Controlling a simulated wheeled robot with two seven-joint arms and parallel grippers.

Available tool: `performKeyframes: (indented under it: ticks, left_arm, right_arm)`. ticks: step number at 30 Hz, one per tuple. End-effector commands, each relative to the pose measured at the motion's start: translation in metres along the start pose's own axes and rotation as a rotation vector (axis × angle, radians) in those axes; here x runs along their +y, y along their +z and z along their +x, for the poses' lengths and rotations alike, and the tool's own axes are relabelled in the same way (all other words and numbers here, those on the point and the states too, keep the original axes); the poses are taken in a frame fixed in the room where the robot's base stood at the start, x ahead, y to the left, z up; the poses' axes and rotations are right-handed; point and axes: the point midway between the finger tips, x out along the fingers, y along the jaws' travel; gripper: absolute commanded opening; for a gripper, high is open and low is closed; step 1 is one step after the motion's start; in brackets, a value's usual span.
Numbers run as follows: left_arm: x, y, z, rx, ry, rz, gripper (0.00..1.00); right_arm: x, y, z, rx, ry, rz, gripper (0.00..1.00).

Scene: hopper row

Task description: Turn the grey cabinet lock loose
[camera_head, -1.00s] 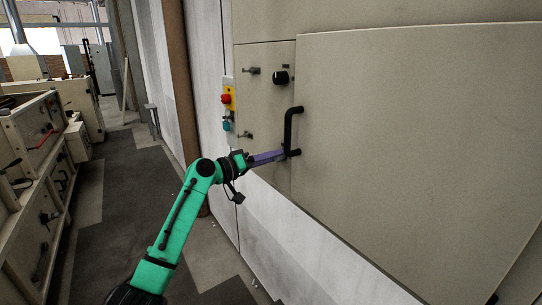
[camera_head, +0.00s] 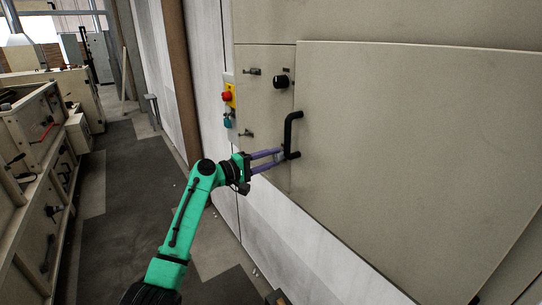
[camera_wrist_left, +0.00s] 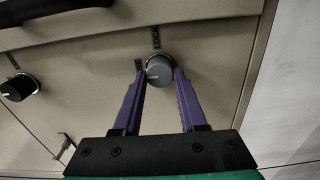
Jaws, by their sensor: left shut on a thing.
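The grey lock (camera_wrist_left: 160,70) is a round knob on the beige cabinet panel, seen in the left wrist view. A pale mark on its face points left, towards a small label too blurred to read. A label reading LOCK stands above it. My left gripper (camera_wrist_left: 158,78) has its purple fingers on both sides of the knob and is shut on it. In the head view my left gripper (camera_head: 281,157) reaches the panel beside the lower end of the black door handle (camera_head: 288,133), and the lock is mostly hidden there. My right gripper is not in view.
A black knob (camera_head: 282,81) sits higher on the panel, with small metal latches (camera_head: 246,133) near it. A red button on a yellow box (camera_head: 227,96) is to the left. The large cabinet door (camera_head: 410,150) is flush at the right. The aisle floor (camera_head: 130,190) is clear.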

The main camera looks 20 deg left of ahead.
Motion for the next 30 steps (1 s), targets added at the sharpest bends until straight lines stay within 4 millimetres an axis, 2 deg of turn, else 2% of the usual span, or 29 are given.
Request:
performKeyframes:
  ticks: [17,18,20,21,30]
  left_arm:
    - [-0.002,0.0,-0.0002,0.0,-0.003,-0.043,0.0]
    - [-0.002,0.0,-0.0002,0.0,-0.003,-0.043,0.45]
    - [-0.0019,0.0,-0.0001,0.0,-0.002,-0.042,0.68]
    - [-0.0017,0.0,-0.0001,0.0,-0.002,-0.042,0.71]
    - [-0.0013,-0.0003,-0.0014,0.0,-0.001,-0.04,0.71]
  right_arm:
    - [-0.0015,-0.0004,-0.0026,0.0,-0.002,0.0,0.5]
    - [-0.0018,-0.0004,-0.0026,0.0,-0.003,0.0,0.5]
    - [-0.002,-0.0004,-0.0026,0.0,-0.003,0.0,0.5]
    - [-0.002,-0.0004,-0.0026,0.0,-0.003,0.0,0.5]
    - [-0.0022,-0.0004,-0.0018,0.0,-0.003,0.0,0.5]
